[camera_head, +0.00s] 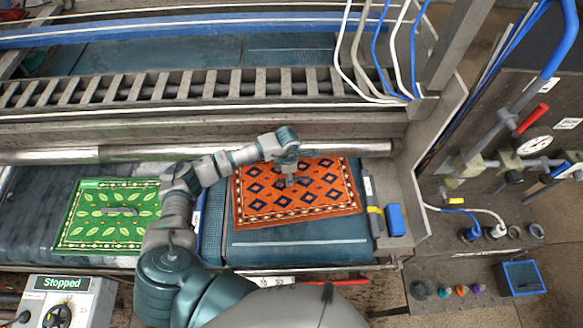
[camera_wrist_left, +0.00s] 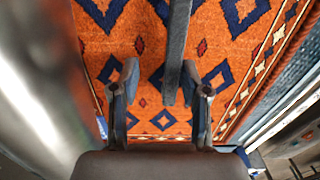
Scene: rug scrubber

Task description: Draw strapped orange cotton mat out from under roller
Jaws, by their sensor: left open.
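The orange mat (camera_head: 325,205) with blue diamonds and a patterned border lies on the teal bed, its far edge up against the long metal roller (camera_head: 345,149). My left gripper (camera_head: 291,178) is over the mat's middle, close to the roller. In the left wrist view the left gripper (camera_wrist_left: 160,70) is open, its two fingers pointing at the mat. A dark grey strap (camera_wrist_left: 178,45) runs between the fingers, nearer the right one; I cannot tell if it touches. In the head view the gripper mostly hides the strap. My right gripper is not in view.
A green leaf-patterned mat (camera_head: 92,222) with a grey strap lies on the left bed. A blue block (camera_head: 396,220) sits right of the orange mat. A control box reading "Stopped" (camera_head: 62,300) stands at front left. The teal bed in front of the orange mat (camera_head: 300,246) is clear.

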